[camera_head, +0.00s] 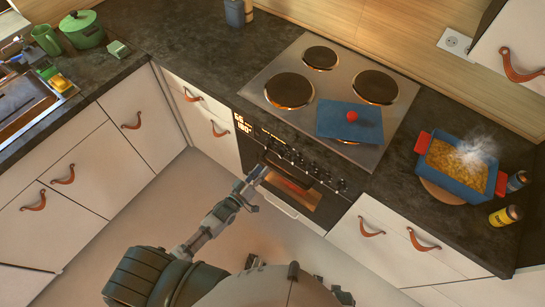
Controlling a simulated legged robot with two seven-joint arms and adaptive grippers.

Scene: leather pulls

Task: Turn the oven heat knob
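The oven (290,187) is built into the counter front, with a glass door and a warm glow inside. A row of several small dark knobs (299,159) runs along its dark panel, right of a lit orange display (242,123). Which knob sets the heat cannot be told. My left gripper (258,174) is just in front of the oven, by the upper left of the door and below the leftmost knobs. It is small in view, so its finger opening and any contact are unclear. My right gripper is not in view.
The hob (329,157) above the oven holds a blue lid (349,121) with a red knob. A blue dish (457,178) of steaming food stands on the right counter, beside two small jars (505,215). Drawers with leather pulls flank the oven. The floor (150,215) is clear.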

